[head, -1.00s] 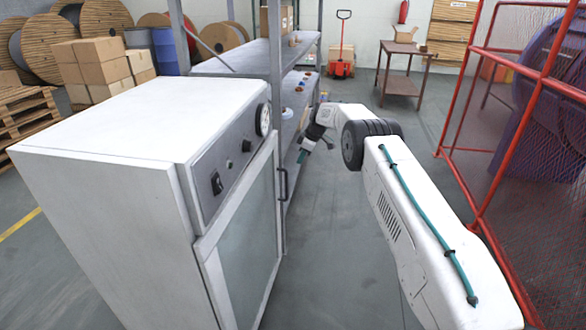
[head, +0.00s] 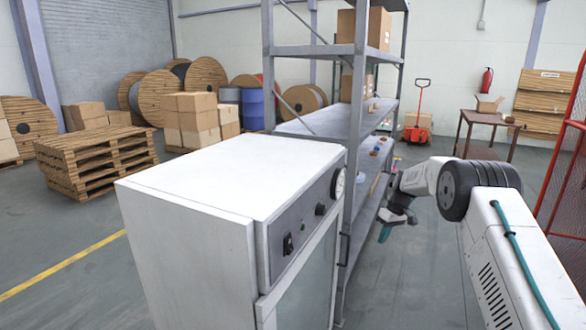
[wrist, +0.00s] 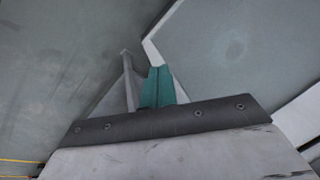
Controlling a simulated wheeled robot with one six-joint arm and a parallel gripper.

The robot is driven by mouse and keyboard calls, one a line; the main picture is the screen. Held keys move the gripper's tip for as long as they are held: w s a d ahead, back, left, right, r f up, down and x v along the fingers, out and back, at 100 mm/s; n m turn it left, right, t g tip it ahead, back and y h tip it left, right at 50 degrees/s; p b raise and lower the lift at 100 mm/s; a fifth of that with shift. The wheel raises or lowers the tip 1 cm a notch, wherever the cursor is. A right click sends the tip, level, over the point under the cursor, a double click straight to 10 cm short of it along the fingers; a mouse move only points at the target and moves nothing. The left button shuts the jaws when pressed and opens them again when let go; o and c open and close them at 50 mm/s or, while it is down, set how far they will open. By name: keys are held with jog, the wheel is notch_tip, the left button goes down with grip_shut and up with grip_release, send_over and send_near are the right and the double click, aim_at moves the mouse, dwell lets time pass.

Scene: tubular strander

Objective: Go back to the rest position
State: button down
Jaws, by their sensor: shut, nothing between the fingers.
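My gripper (head: 385,233) shows in the head view at the end of my white arm, with teal fingers pointing down. It is beside the front of the grey shelf rack, to the right of the white cabinet (head: 230,170). In the wrist view the teal fingers (wrist: 158,87) are together, with nothing between them. A grey post and a pale panel with a white edge lie beyond the fingers; I cannot tell how far off they are.
The grey shelf rack (head: 350,122) stands close to my arm, holding boxes and small parts. A red mesh fence (head: 570,170) is on the right. A brown table (head: 487,122) and a red pallet jack (head: 417,118) are at the back. Pallets (head: 97,160) stand at left. Floor right of the rack is clear.

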jog(key=s+a+r+m+g+h, duration=0.1)
jog(key=s+a+r+m, duration=0.15)
jog(key=s+r, duration=0.9)
jog(key=s+a+r+m+h, duration=0.1)
jog(key=s+r+m, duration=0.2)
jog(key=s+r, duration=0.9)
jog(key=s+a+r+t, duration=0.1)
jog(key=s, duration=1.7)
jog(key=s+a+r+t+h, duration=0.1)
jog(key=s+r+t, duration=0.1)
jog(key=s, duration=1.6)
jog(key=shift+a+m, duration=0.35)
jog(key=shift+w, duration=0.1)
